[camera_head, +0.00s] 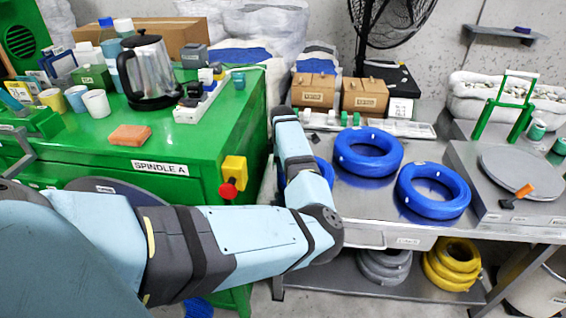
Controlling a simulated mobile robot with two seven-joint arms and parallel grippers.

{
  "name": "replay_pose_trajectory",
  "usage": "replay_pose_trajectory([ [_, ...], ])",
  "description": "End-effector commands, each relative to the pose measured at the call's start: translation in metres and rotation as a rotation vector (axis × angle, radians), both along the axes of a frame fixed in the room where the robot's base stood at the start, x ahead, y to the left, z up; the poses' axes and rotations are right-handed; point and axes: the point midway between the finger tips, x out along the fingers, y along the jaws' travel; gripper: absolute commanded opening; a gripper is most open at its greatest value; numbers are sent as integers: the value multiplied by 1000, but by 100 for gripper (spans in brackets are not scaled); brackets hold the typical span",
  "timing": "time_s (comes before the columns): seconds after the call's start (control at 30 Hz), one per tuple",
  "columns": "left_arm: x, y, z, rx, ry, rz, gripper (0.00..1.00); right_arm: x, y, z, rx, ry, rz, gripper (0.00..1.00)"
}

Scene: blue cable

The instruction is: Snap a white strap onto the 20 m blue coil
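Two blue coils lie flat on the steel table: one (345,158) at the middle and one (408,192) nearer the front right. Part of a third blue coil (327,171) shows behind my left arm. No length marking is readable, so I cannot tell which is the 20 m coil. A long white tray (415,130) with small white and green pieces lies behind the coils; I cannot make out a strap for certain. My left arm crosses the front and bends up beside the table's left end; its gripper does not show. My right gripper is not in view.
A steel turntable scale (520,170) with an orange-handled tool (517,196) stands right of the coils. Cardboard boxes (365,95) stand behind the tray. The green bench (190,145) at left holds a kettle (149,72) and cups. Grey and yellow coils (452,264) lie on the lower shelf.

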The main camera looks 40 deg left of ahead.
Motion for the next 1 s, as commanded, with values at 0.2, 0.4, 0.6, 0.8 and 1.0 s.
replay_pose_trajectory([
  [0.2, 0, 0, -2, 0, 0, 0, 4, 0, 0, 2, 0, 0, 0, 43],
  [0.4, 0, 0, -3, -1, 1, -1, 4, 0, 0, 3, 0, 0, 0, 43],
  [0.6, 0, 0, -5, 0, 0, -1, 4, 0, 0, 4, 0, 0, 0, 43],
  [0.8, 0, 0, -5, 0, 0, 0, 4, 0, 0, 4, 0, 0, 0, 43],
  [1.0, 0, 0, -5, 0, 0, 0, 33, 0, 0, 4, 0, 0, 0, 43],
])
